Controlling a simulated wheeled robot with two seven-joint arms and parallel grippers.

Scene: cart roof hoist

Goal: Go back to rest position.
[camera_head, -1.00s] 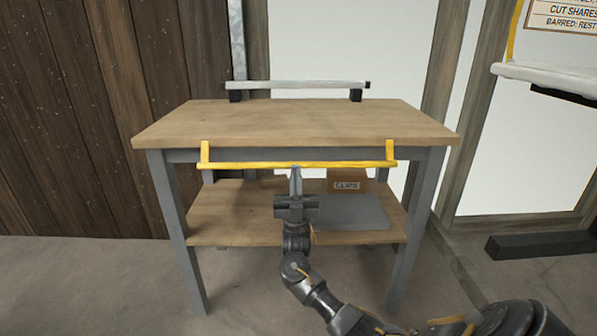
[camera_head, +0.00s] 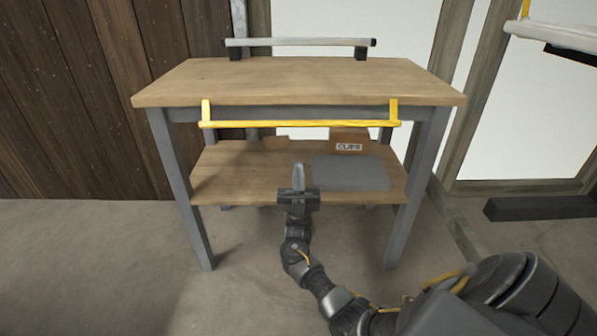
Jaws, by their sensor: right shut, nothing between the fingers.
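My right gripper (camera_head: 298,178) is in front of the cart, below the yellow handle bar (camera_head: 300,124). It points up and away from me, its fingers together and empty, apart from the bar. Behind it in the picture is the lower wooden shelf (camera_head: 240,172). My right arm comes in from the lower right. My left gripper is not in view. The cart (camera_head: 300,82) has a wooden top and grey legs, and the yellow bar runs along its front edge.
On the lower shelf are a box labelled CLIPS (camera_head: 349,141) and a grey mat (camera_head: 350,173). A pale rail (camera_head: 300,42) on black blocks stands at the back of the top. A dark beam (camera_head: 540,207) is at the right. The floor at front left is clear.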

